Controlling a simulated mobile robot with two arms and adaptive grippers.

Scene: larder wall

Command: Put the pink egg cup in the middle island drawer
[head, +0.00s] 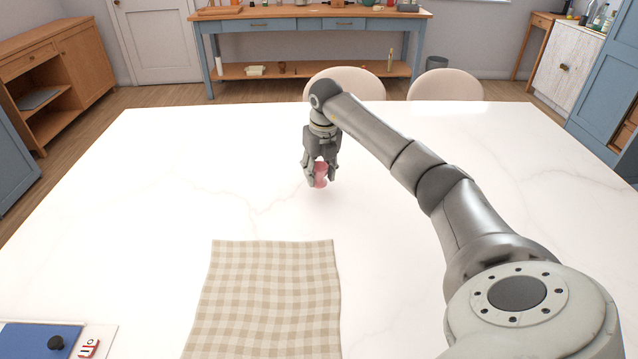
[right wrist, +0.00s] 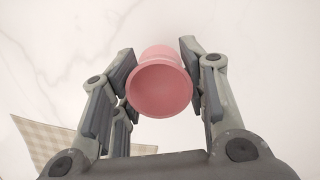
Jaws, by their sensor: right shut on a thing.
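The pink egg cup (head: 320,175) is between the fingers of my right gripper (head: 321,178), over the far part of the white island top. In the right wrist view the egg cup (right wrist: 160,88) shows its open round mouth toward the camera, and the fingers of my right gripper (right wrist: 155,85) are shut on its two sides. The cup looks empty. A soft shadow lies below it, and it seems a little above the top. My left gripper is not in view. The middle island drawer is not in view.
A beige checked cloth (head: 268,300) lies on the white island top (head: 140,200) at the near middle. A blue board (head: 40,340) with a dark knob is at the near left. Two pale chairs (head: 445,86) stand beyond the far edge. Much of the top is clear.

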